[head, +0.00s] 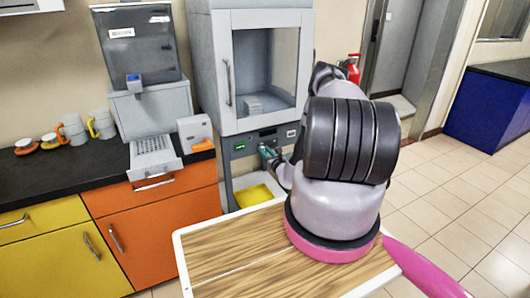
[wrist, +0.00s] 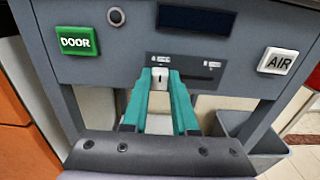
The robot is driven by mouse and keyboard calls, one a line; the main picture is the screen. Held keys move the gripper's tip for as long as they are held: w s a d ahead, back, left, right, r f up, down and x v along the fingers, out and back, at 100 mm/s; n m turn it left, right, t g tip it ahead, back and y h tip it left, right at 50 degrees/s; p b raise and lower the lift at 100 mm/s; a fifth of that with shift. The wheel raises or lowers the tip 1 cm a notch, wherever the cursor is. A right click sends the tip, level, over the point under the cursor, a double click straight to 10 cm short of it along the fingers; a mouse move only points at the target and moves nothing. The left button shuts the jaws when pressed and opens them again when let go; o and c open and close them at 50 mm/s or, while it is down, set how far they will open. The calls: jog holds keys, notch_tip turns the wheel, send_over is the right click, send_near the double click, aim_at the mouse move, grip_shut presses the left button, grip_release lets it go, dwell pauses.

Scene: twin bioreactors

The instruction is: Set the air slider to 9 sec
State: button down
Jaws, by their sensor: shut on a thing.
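My gripper (wrist: 161,78) has teal fingers. They are shut on a small white slider knob (wrist: 160,80) with a dark mark, under the middle of the grey control panel (wrist: 225,50). The panel also holds a green DOOR button (wrist: 76,41), a white AIR button (wrist: 278,61) and a dark, blank display (wrist: 197,20). Small slider markings (wrist: 212,64) show right of the gripped knob, too small to read. In the head view, my gripper (head: 268,154) is at the panel below the glass-fronted cabinet (head: 262,75).
A wooden-topped table (head: 235,255) stands in front, under my arm. A yellow item (head: 253,195) lies below the panel. To the left are a dark counter (head: 50,170) with mugs, and a grey machine (head: 150,100). Tiled floor (head: 450,190) is open at right.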

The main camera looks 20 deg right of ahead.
aim_at(275, 143)
jog(key=d, duration=0.7)
jog(key=shift+d, duration=0.25)
jog(key=c, duration=0.7)
grip_release()
jog(key=shift+d, duration=0.1)
jog(key=s, duration=1)
jog(key=shift+s+d, duration=0.1)
jog(key=shift+s, duration=0.25)
